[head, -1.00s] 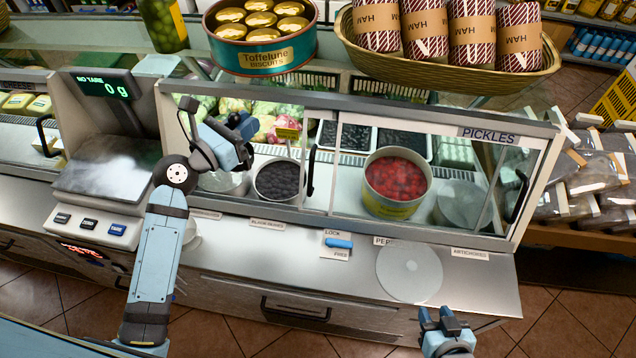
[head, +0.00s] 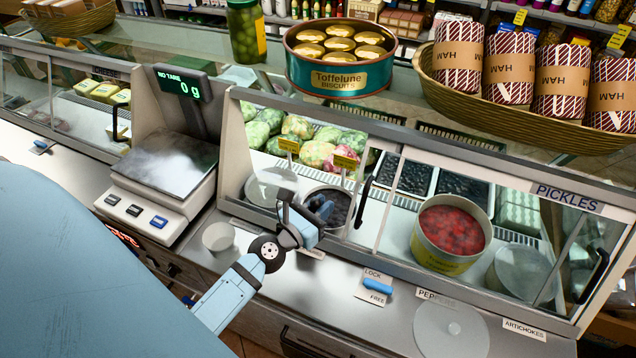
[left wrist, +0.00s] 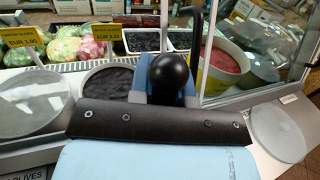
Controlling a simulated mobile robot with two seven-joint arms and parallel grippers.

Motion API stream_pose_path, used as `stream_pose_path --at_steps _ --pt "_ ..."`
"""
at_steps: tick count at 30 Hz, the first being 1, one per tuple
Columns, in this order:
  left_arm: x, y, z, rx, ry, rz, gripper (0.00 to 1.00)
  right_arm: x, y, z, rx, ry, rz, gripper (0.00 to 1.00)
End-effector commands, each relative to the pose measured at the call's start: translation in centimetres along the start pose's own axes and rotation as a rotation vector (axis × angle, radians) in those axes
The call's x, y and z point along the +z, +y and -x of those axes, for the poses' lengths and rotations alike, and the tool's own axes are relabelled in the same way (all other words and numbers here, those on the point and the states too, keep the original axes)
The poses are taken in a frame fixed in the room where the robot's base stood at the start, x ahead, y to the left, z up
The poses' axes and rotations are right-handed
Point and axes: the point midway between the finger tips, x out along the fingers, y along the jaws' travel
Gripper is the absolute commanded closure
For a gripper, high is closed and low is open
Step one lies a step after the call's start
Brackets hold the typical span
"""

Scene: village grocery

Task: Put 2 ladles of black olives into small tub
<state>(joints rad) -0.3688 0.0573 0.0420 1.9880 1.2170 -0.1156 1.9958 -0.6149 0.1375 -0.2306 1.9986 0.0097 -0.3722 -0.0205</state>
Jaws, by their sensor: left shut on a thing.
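The black olives (head: 338,212) fill a round tub behind the glass in the pickles case. They also show in the left wrist view (left wrist: 105,80). My left gripper (head: 318,212) is at the front of this tub, overlapping its opening in the head view. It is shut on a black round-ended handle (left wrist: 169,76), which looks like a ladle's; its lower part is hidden. A small white tub (head: 218,237) stands upright on the counter between the scale and my left arm; its inside looks empty. My right gripper is out of view.
A clear lid (head: 271,187) is left of the olives. A red pepper tub (head: 451,233) is to the right. The glass front with its black handle (head: 363,200) is close to my gripper. A scale (head: 165,165) reads 0 g. Another lid (head: 450,332) lies on the counter.

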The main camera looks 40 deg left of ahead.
Motion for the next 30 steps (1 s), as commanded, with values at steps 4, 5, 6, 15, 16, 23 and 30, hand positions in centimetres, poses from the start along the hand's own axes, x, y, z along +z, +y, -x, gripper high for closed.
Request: stream_pose_path --at_steps 4,5,6,15,16,23,30 --pt "-0.1 0.5 -1.7 -0.001 -0.001 -0.001 1.00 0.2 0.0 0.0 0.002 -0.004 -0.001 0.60" --pt "-0.2 0.7 -2.0 -0.001 -0.001 -0.001 1.00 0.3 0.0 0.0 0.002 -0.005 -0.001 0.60" --pt "-0.2 0.8 -2.4 -0.001 -0.002 -0.001 1.00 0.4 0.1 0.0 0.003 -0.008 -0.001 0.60" --pt "-0.6 1.9 -5.5 0.000 -0.002 -0.001 1.00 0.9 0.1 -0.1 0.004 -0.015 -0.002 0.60" --pt "-0.7 2.0 -5.8 -0.001 -0.001 -0.001 1.00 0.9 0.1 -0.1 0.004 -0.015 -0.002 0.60" --pt "-0.9 2.8 -8.2 -0.001 -0.002 -0.001 1.00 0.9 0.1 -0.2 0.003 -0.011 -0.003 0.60" --pt "-1.3 3.6 -10.7 -0.001 -0.001 -0.002 1.00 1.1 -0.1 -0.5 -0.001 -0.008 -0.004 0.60"
